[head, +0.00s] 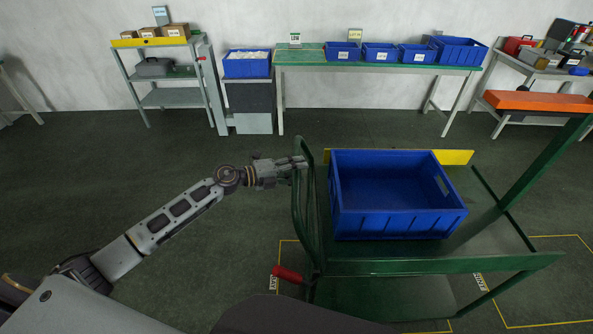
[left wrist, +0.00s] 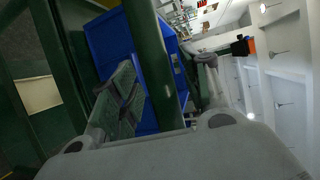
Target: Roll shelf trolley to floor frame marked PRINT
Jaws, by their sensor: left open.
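The green shelf trolley (head: 370,262) stands at the right of the head view, with an open, empty blue crate (head: 390,210) on its top deck. Its tubular push handle (head: 297,205) rises at the left end. My left gripper (head: 300,163) is at the upper part of this handle, its fingers open. In the left wrist view the green bar (left wrist: 155,65) runs between the two fingers (left wrist: 165,95); I cannot tell whether they touch it. A yellow floor frame (head: 290,241) lies partly under the trolley; another (head: 550,325) lies at the right. My right gripper is out of view.
A red-gripped lever (head: 288,274) sticks out low at the trolley's left end. A green-topped bench (head: 345,66) with blue bins, a grey shelf rack (head: 172,97) and a bench (head: 520,72) with an orange part line the back wall. Dark floor is clear between.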

